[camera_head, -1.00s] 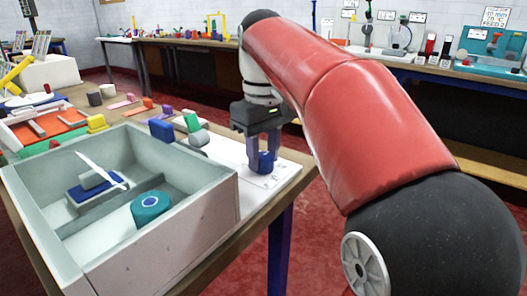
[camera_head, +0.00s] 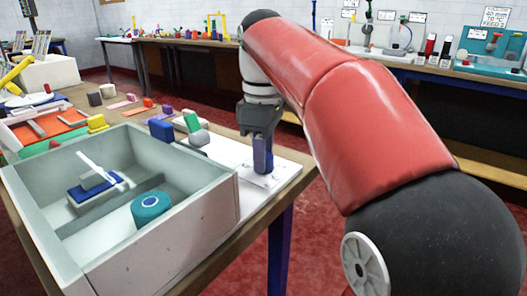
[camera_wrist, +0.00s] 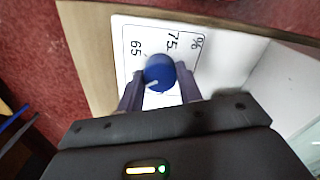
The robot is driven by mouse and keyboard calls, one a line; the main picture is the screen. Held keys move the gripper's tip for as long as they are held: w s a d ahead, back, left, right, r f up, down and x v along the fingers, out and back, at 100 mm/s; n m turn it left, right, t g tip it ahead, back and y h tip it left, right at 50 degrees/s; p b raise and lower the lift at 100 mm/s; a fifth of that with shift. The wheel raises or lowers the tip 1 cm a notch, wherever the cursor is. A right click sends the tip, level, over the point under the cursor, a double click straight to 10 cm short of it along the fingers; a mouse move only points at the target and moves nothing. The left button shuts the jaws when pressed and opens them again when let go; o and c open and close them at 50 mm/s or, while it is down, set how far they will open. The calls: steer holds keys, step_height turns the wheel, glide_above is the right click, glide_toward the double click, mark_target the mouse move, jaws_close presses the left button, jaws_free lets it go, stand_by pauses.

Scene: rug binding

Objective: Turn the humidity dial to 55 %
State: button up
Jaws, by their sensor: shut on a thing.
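The humidity dial is a blue round knob (camera_wrist: 159,72) on a white plate (camera_wrist: 128,30) in the wrist view. A pale pointer mark shows on the knob's lower left. The plate's visible numbers are 65, 75 and a % sign; the others are hidden by my fingers and palm. My gripper (camera_wrist: 160,88) is shut on the knob, one finger on each side. In the head view my gripper (camera_head: 262,168) points down at the white plate (camera_head: 285,172) on the bench corner, and its fingers mostly hide the knob.
A grey open box (camera_head: 200,225) stands left of the plate, holding a teal roll (camera_head: 151,207) and a white-and-blue tool. Coloured blocks (camera_head: 160,130) lie behind it. The bench edge is close on the right, with open red floor beyond.

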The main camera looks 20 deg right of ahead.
stand_by(0.3)
steer(key=o, duration=1)
steer(key=shift+r, duration=0.1)
steer(key=shift+r, duration=3.85)
